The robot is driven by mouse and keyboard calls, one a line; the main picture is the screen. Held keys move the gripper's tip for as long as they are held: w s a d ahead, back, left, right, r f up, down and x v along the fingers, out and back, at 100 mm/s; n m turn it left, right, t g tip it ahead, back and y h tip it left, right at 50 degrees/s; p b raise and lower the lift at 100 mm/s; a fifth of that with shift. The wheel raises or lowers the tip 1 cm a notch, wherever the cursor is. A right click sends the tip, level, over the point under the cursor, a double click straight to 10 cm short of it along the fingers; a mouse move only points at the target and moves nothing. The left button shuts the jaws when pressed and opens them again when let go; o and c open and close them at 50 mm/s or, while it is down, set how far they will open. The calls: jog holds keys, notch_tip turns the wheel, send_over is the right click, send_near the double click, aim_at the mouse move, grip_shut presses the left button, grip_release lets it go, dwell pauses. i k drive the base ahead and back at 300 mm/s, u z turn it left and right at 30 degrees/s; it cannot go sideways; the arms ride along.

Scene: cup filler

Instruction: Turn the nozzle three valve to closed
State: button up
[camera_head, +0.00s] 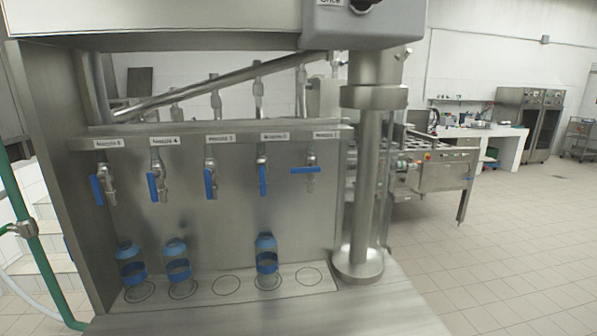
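The nozzle three valve (212,166) hangs below the label "Nozzle 3" (220,139), in the middle of a row of several nozzles. Its blue lever (209,183) points down, roughly in line with the pipe. The nozzle one valve (311,180), at the right end, has its blue lever (306,170) lying crosswise. The levers of the other nozzles (97,190) (153,187) (263,180) also point down. My gripper is not in view, so nothing of mine is seen touching the valve.
The marked circles under nozzles three and one are empty. A thick steel post (366,190) stands right of the nozzles. Open tiled floor (500,240) lies further right.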

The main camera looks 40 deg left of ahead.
aim_at(207, 173)
jog(key=z, duration=0.3)
jog(key=k, duration=1.45)
jog(key=u, duration=2.1)
jog(key=i, duration=0.25)
jog(key=u, duration=0.05)
